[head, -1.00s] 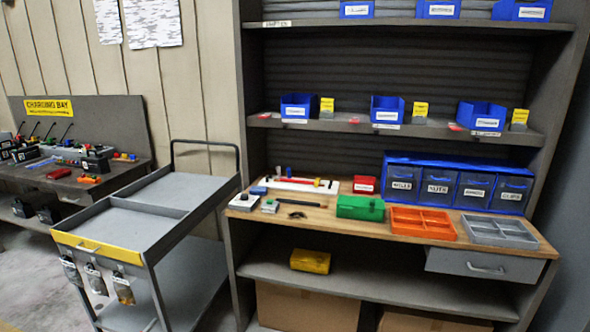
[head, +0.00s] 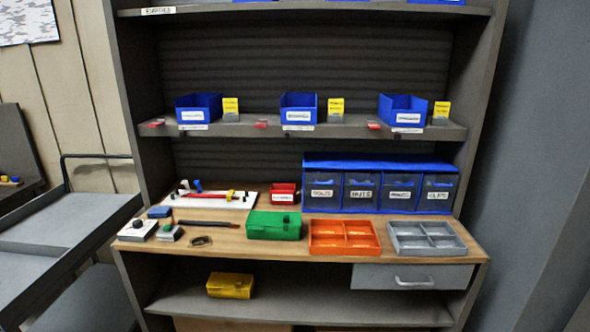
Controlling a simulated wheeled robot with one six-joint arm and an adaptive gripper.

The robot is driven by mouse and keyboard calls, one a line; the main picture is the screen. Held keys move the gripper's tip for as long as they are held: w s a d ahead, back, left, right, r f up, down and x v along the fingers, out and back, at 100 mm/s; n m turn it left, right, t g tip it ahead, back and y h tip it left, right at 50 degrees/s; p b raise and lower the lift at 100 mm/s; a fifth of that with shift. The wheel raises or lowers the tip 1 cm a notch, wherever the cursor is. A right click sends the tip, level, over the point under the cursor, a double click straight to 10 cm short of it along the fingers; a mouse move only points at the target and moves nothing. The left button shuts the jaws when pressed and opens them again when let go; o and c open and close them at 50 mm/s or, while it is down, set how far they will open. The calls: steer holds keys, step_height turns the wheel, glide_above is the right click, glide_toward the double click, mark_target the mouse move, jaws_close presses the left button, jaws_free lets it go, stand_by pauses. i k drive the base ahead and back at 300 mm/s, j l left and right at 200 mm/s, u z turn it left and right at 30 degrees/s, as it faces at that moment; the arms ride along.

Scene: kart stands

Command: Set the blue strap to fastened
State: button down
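A white board (head: 240,202) lies at the back left of the wooden bench top. A small blue piece (head: 197,185) stands up at its back left and may be the blue strap; it is too small to tell whether it is fastened. A red strip (head: 205,195) and a yellow piece (head: 231,195) are also on the board, with small black posts near its ends. My gripper is not in view.
The wooden bench top (head: 275,245) holds a green case (head: 274,226), an orange tray (head: 344,238), a grey tray (head: 428,239) and a blue drawer unit (head: 380,165). A grey cart (head: 75,222) stands at left. Blue bins (head: 298,107) line the shelf above.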

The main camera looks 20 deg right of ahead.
mark_target(197, 182)
steer(key=z, duration=1.65)
steer(key=i+j, duration=0.1)
steer(key=j, duration=3.15)
steer(key=i+j, duration=0.15)
steer(key=j, duration=1.5)
steer(key=k+z, duration=0.15)
steer(key=z, duration=0.25)
steer(key=l, duration=0.25)
steer(key=l+u, duration=0.3)
steer(key=k+l+u, duration=0.15)
steer(key=u, duration=0.15)
steer(key=i+j+z, duration=0.2)
steer(key=i+j, duration=0.15)
steer(key=j, duration=0.2)
